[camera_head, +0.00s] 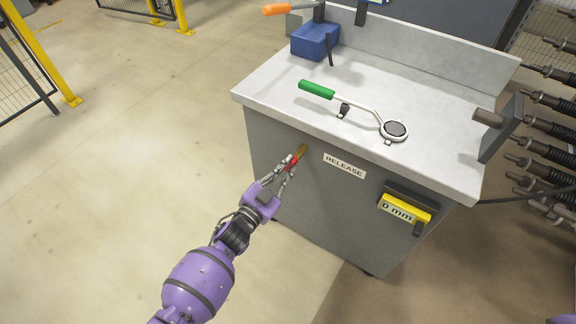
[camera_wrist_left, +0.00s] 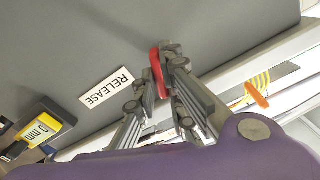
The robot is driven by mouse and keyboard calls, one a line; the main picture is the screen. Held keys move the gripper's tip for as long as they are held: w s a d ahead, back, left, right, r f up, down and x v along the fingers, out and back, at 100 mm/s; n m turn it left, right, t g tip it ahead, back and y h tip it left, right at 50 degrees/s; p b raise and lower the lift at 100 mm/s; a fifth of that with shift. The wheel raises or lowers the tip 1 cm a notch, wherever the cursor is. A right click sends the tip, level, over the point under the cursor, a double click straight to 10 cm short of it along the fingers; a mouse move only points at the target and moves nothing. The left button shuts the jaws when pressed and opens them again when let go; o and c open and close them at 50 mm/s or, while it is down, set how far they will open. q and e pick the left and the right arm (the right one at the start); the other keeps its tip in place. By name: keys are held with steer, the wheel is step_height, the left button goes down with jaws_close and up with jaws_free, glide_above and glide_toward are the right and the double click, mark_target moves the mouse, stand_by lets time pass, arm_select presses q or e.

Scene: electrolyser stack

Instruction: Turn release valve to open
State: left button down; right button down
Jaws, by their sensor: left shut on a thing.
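The release valve shows as a red handle (camera_head: 291,161) with a brass-coloured part (camera_head: 301,151) on the grey cabinet front, left of the RELEASE label (camera_head: 344,165). My left gripper (camera_head: 285,171) is at the valve, its fingers shut on the red handle. In the left wrist view the red handle (camera_wrist_left: 157,73) stands between the fingertips (camera_wrist_left: 158,82). Most of the valve body is hidden behind the fingers there. The RELEASE label (camera_wrist_left: 106,87) also shows there. My right gripper is not in view.
On the bench top (camera_head: 270,90) lie a green-handled tool (camera_head: 317,90) with a round head (camera_head: 394,130) and a blue block (camera_head: 315,40). A yellow 0 mm gauge (camera_head: 404,208) sits on the cabinet's right. The floor (camera_head: 130,130) left of the cabinet is clear.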

arm_select(q)
steer(key=shift+r+n+p, duration=0.1)
steer(key=shift+n+p, duration=0.25)
steer(key=shift+n, duration=1.65)
steer(key=c, duration=1.7)
jaws_free()
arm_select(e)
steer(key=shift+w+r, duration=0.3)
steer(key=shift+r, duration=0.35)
